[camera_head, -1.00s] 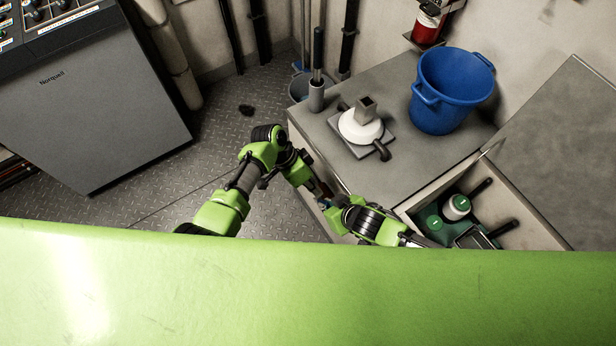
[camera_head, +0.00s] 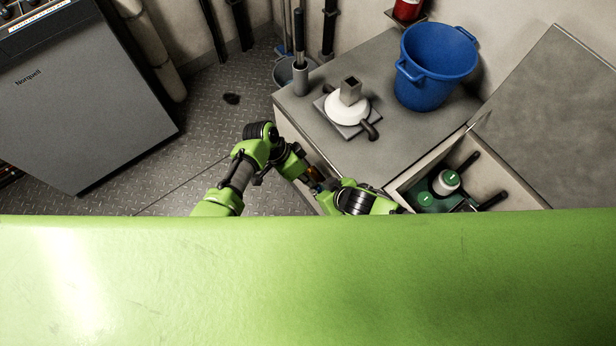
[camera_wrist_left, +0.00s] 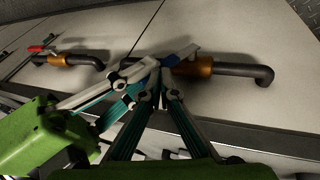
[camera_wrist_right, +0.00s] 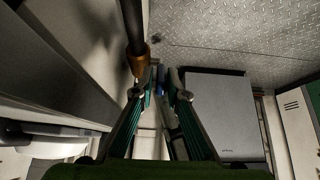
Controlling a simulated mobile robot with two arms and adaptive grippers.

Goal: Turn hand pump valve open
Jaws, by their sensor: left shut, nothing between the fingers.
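In the left wrist view a dark pipe with a brass valve body (camera_wrist_left: 195,66) runs along the pale cabinet front. My left gripper (camera_wrist_left: 162,65) is shut and empty right at this valve. Its fingers cover the valve's left part, so I cannot tell where the handle points or whether they touch it. Farther left is a second brass valve (camera_wrist_left: 65,60) with a red handle (camera_wrist_left: 38,49). In the right wrist view my right gripper (camera_wrist_right: 160,78) is close to a brass fitting (camera_wrist_right: 138,60) on a dark pipe; its jaw opening is unclear. In the head view both grippers meet beside the cabinet front.
A grey counter (camera_head: 400,150) holds a blue bucket (camera_head: 430,75) and a white round piece on a plate (camera_head: 348,108). An open compartment (camera_head: 510,195) with bottles lies to the right. A grey console (camera_head: 90,110) stands left.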

